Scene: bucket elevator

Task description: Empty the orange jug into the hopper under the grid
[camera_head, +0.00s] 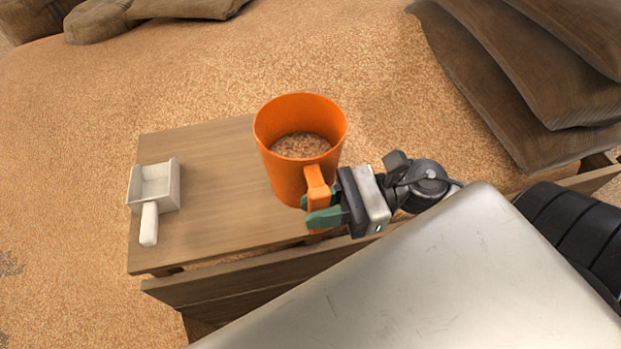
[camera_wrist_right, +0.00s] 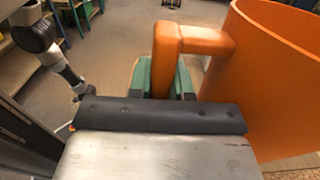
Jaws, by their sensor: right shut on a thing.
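The orange jug (camera_head: 282,170) stands upright at the right part of a small wooden table in the head view, partly filled with brown grain (camera_head: 301,145). My right gripper (camera_head: 322,207) is shut on the jug's handle, its green fingers on either side of it. In the right wrist view the jug (camera_wrist_right: 275,75) fills the right side and its handle (camera_wrist_right: 166,60) rises between the green fingers of the gripper (camera_wrist_right: 167,78). Whether the jug touches the table or is just above it, I cannot tell. My left gripper is not in view. No hopper or grid is in view.
A white scoop (camera_head: 155,190) lies on the left of the wooden table (camera_head: 215,225). A large heap of grain (camera_head: 230,60) lies behind it. Brown sacks (camera_head: 530,90) are stacked at the upper right. A wooden plank wall (camera_head: 240,285) runs along the table's near side.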

